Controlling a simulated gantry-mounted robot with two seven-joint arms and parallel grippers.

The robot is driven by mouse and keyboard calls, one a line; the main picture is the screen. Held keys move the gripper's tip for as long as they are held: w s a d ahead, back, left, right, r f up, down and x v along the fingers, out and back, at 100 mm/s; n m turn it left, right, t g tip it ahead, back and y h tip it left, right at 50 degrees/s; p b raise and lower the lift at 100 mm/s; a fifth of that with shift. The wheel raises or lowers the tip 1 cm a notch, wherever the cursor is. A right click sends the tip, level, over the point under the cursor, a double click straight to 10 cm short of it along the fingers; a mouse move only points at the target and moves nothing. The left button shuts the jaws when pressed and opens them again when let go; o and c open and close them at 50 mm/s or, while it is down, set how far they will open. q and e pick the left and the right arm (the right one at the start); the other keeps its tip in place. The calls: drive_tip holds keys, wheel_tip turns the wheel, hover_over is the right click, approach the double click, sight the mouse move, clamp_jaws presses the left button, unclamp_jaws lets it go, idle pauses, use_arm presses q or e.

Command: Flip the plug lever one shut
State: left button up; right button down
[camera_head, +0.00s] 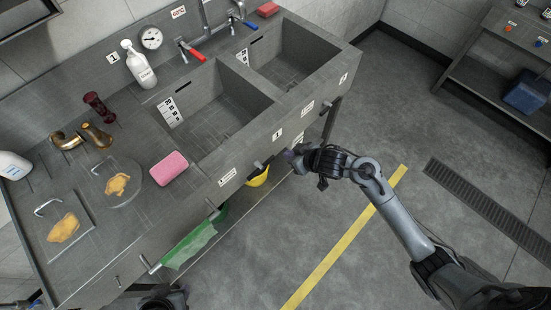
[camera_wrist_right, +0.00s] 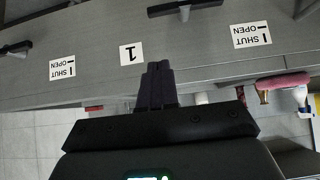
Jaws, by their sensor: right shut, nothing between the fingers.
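The plug lever by the plate marked 1 is a short dark bar on the sink unit's front face (camera_head: 260,164). In the right wrist view this lever (camera_wrist_right: 185,8) is a black crossbar on a stub at the top edge. The plate marked 1 (camera_wrist_right: 132,54) lies between two SHUT/OPEN labels (camera_wrist_right: 252,35). My right gripper (camera_head: 290,156) is shut and empty, just out from the front face, to the right of the lever in the head view. Its closed fingertips (camera_wrist_right: 158,68) point toward the panel, apart from the lever. My left gripper is not clearly in view.
A second lever (camera_head: 335,104) sits farther right on the front face. The counter holds a pink sponge (camera_head: 169,168) and a spray bottle (camera_head: 139,66).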

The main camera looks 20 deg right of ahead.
sight(259, 166)
drive_tip(key=shift+s+a, duration=0.1)
drive_tip(key=s+d+f+b+x, duration=0.1)
drive_tip(key=b+x, duration=0.3)
drive_tip(key=x, duration=0.9)
drive_tip(key=shift+s+f, duration=0.45)
drive_tip(key=shift+f, duration=0.05)
